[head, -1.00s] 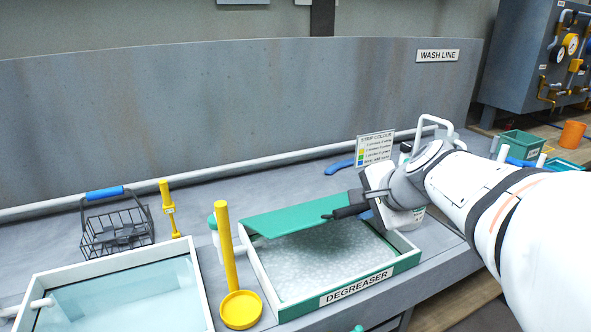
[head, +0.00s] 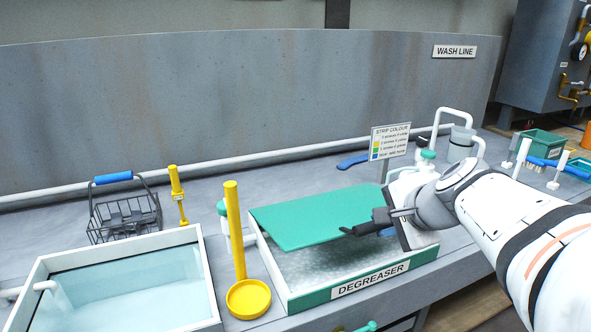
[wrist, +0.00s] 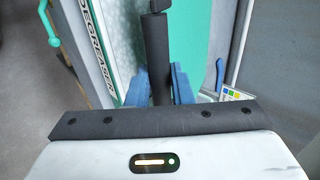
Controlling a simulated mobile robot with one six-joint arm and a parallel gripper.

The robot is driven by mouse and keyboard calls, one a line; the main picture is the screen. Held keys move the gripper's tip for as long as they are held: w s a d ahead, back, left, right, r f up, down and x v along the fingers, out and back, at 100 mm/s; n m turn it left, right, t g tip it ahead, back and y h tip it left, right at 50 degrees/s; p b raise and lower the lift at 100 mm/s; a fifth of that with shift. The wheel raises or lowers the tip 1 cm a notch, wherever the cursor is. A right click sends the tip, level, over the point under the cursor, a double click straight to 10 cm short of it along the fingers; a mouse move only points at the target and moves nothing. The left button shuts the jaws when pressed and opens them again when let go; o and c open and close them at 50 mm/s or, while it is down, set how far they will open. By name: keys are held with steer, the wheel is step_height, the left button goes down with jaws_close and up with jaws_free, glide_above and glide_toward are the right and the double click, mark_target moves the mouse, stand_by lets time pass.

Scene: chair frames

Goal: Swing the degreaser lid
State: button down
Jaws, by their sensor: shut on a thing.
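The degreaser tank (head: 320,297) is a green and white open box on the bench. Its green lid (head: 310,215) is partly open, tilted above the bath, and leaves the front part of the grey liquid (head: 330,258) uncovered. A dark bar-like handle (head: 360,230) is at the lid's right side. My gripper (head: 388,229) is at that side, shut on the handle. In the wrist view the handle (wrist: 156,60) stands between the blue fingers of my gripper (wrist: 163,88), with the green lid (wrist: 190,45) beside it. The exact grip contact is partly hidden.
A yellow post with a round dish (head: 248,298) stands left of the tank. A water basin (head: 125,290) and a wire basket (head: 125,215) are farther left. A strip colour sign (head: 390,143) and white pipework (head: 448,112) stand behind my gripper.

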steer(key=f+b, duration=0.1)
steer(key=f, duration=0.1)
steer(key=s+f+b, duration=0.1)
steer(key=b, duration=0.1)
steer(key=f+b, duration=0.1)
steer(key=f, duration=0.1)
steer(key=shift+s+d+f, duration=0.25)
steer(key=shift+f, duration=0.1)
steer(key=c, duration=1.2)
jaws_free()
